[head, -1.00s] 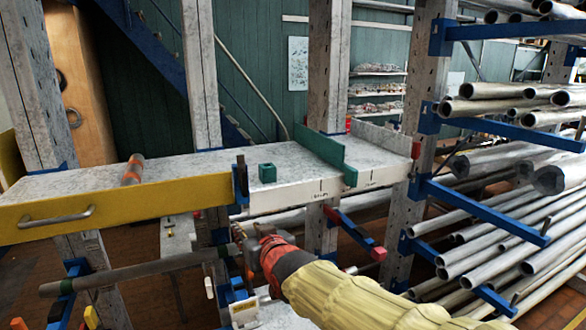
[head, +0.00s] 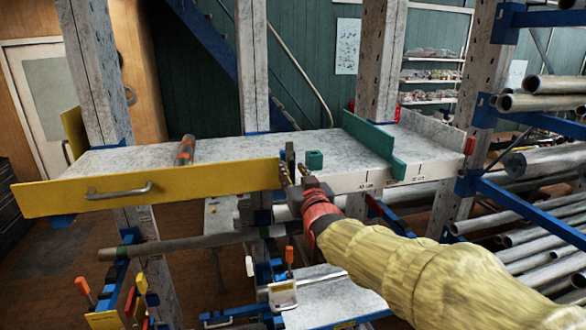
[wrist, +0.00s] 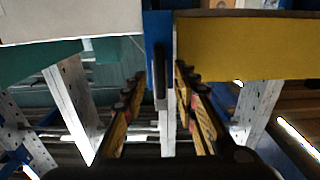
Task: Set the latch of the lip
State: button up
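The yellow lip (head: 150,184), with a metal handle, stands upright along the front edge of the grey shelf at the left. The latch (head: 290,162), a dark upright lever, is at the lip's right end. In the wrist view the dark latch (wrist: 160,84) hangs in front of a blue bracket (wrist: 155,30), beside the yellow lip (wrist: 245,48). My gripper (head: 294,176) is at the latch in the head view. In the wrist view my gripper (wrist: 160,76) is open, one finger on each side of the latch, with gaps showing. The latch's lower part is partly hidden by my gripper in the head view.
On the shelf (head: 240,147) are an orange-banded tube (head: 185,150), a small green block (head: 315,160) and a green divider (head: 375,145). A grey bar (head: 190,241) runs below the lip. Racks of metal pipes (head: 545,195) stand at the right.

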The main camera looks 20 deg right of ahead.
jog(key=shift+w, duration=0.3)
jog(key=shift+c, duration=0.2)
grip_shut()
dwell(0.7)
